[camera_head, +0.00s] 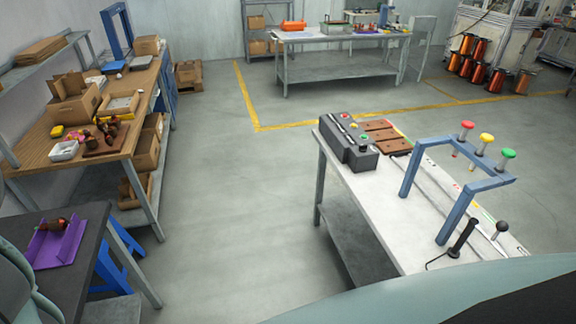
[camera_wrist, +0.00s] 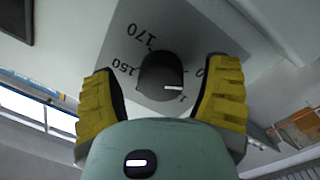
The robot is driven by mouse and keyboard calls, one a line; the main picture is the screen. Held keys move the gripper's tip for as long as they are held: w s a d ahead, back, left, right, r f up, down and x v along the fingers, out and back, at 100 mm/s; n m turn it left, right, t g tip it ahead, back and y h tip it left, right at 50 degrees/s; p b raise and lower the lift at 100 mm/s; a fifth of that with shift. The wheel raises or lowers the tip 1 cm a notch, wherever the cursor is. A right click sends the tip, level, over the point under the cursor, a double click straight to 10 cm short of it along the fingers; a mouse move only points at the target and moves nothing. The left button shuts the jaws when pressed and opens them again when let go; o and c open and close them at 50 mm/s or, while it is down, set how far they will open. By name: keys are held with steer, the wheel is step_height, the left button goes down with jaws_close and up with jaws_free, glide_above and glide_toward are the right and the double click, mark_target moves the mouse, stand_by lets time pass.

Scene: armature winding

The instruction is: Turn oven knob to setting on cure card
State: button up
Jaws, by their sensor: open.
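The oven knob (camera_wrist: 158,72) is a dark round knob on a grey dial plate (camera_wrist: 178,30) in the wrist view. Its white pointer mark points to the picture's right. The numbers 170 and 150 are readable above and left of it; the figures at right and lower right are partly hidden. My gripper (camera_wrist: 164,68) is open, its yellow ribbed fingers on either side of the knob with gaps showing. I cannot tell how far the fingertips are from the plate. The oven and gripper do not show in the head view. I cannot make out a cure card.
In the head view, a white workbench (camera_head: 348,218) carries a grey control box (camera_head: 347,142) and a blue frame (camera_head: 450,190) with coloured buttons. A wooden bench (camera_head: 60,150) with boxes stands left. The grey floor (camera_head: 230,190) between them is clear.

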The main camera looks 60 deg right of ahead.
steer(key=shift+c, duration=0.3)
steer(key=c, duration=1.1)
steer(key=shift+c, duration=0.2)
steer(key=shift+f+b, duration=0.1)
steer(key=shift+b, duration=0.2)
